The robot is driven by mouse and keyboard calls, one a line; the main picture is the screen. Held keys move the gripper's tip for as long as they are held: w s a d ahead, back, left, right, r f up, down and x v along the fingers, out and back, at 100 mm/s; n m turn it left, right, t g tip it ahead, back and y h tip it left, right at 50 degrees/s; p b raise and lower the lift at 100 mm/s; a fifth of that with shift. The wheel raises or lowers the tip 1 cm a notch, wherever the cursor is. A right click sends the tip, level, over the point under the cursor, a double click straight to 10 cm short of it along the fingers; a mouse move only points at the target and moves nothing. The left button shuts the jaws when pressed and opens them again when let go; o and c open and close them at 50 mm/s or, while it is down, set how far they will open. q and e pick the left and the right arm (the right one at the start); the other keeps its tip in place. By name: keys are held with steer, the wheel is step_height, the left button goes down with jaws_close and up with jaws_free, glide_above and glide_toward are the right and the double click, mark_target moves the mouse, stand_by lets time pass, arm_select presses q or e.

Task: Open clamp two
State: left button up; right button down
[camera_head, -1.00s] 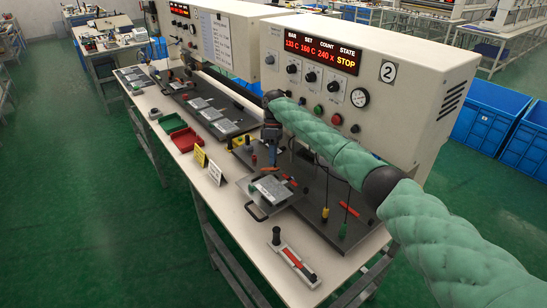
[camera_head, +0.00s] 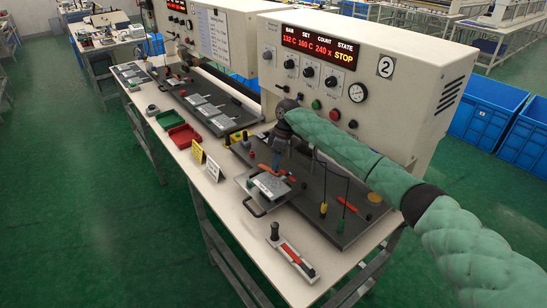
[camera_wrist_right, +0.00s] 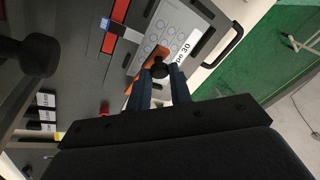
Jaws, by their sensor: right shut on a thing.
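Station two has a panel marked 2 (camera_head: 385,66) above a dark plate (camera_head: 320,195). On it lies a metal tray with a handle (camera_head: 256,208) and a label, shown also in the right wrist view (camera_wrist_right: 215,48). An orange clamp lever with a black knob (camera_wrist_right: 160,69) crosses the tray's edge. My right gripper (camera_wrist_right: 164,78) is shut on the knob between its blue fingers. A red bar (camera_wrist_right: 110,38) lies beside the tray. My left gripper is not in view.
Black posts stand close to the gripper. A red-striped tool (camera_head: 293,258) lies at the front. The machine face is close behind.

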mark_target(278, 172)
steer(key=shift+s+d+f+t, duration=0.2)
steer(key=shift+s+f+t, duration=0.1)
steer(key=shift+f, duration=0.25)
steer(key=shift+s+d+f+t+y+b, duration=0.1)
steer(key=shift+s+f+t+y+b, duration=0.1)
steer(key=shift+t+y+b, duration=0.15)
steer(key=shift+s+d+f+t+y+b, duration=0.15)
steer(key=shift+f+t+y+b, duration=0.1)
steer(key=shift+f+b, duration=0.2)
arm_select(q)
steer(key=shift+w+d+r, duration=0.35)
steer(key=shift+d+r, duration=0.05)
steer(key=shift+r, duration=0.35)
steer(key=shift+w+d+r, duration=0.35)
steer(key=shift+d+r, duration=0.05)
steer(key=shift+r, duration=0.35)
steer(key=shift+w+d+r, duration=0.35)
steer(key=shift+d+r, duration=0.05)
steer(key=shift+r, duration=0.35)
arm_select(e)
steer(key=shift+s+f+t+y, duration=0.1)
steer(key=shift+f+t+y, duration=0.2)
steer(key=shift+t, duration=0.1)
steer(key=c, duration=1.3)
jaws_free()
